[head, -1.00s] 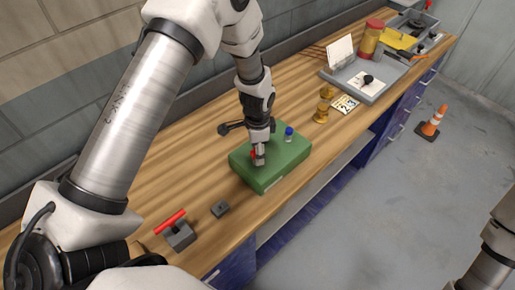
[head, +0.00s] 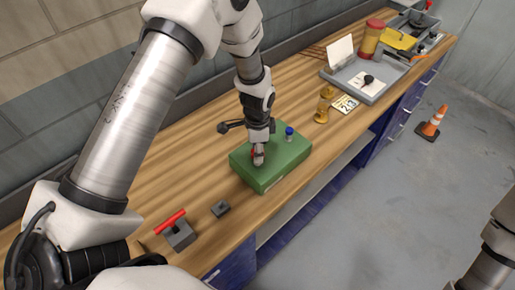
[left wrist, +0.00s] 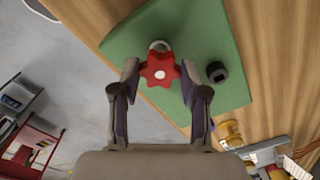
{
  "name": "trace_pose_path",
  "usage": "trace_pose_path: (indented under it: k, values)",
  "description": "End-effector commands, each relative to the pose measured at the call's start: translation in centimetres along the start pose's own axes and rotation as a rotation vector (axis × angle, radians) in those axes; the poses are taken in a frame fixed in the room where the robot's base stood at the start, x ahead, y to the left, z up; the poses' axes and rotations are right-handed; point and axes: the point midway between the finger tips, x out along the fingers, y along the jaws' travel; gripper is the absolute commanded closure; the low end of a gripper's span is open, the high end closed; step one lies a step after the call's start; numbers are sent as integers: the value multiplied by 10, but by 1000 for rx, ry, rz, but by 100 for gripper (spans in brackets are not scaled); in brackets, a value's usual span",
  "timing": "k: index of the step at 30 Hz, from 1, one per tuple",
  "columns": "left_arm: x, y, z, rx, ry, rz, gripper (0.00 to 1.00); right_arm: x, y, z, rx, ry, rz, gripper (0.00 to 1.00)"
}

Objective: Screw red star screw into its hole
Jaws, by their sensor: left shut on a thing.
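The red star screw (left wrist: 160,69) is between the fingers of my left gripper (left wrist: 159,76) in the left wrist view. The gripper is shut on its head, one finger on each side. The green block (head: 272,165) lies on the bench under the gripper. In the left wrist view a grey round fitting (left wrist: 160,46) shows just beyond the screw head. I cannot tell whether the screw sits in its hole, since its shank is hidden. In the head view my left gripper (head: 258,158) points down over the block and mostly covers the screw. My right gripper is out of view.
A blue-topped knob (head: 289,132) stands on the block's far part. A small grey block (head: 220,209) and a red-handled grey piece (head: 178,232) lie nearer. Yellow parts (head: 323,104) and a grey tray (head: 371,84) are to the right. Bare wood (head: 180,165) lies left of the block.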

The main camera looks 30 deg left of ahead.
Motion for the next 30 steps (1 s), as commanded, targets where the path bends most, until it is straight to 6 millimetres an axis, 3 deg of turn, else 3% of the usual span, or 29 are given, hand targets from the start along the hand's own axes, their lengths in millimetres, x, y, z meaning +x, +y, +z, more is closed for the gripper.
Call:
trace_pose_path:
  k: [9, 16, 26, 30]
  values:
    - [0, 0, 0, 56, -1, 1, 100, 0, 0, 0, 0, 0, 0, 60]
    - [1, 0, 0, 395, -1, 1, 100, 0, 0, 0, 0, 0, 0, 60]
    - [1, 0, 0, 462, -1, 1, 100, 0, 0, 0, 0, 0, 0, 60]
    - [1, 0, 0, 677, -1, 2, 100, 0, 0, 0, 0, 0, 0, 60]
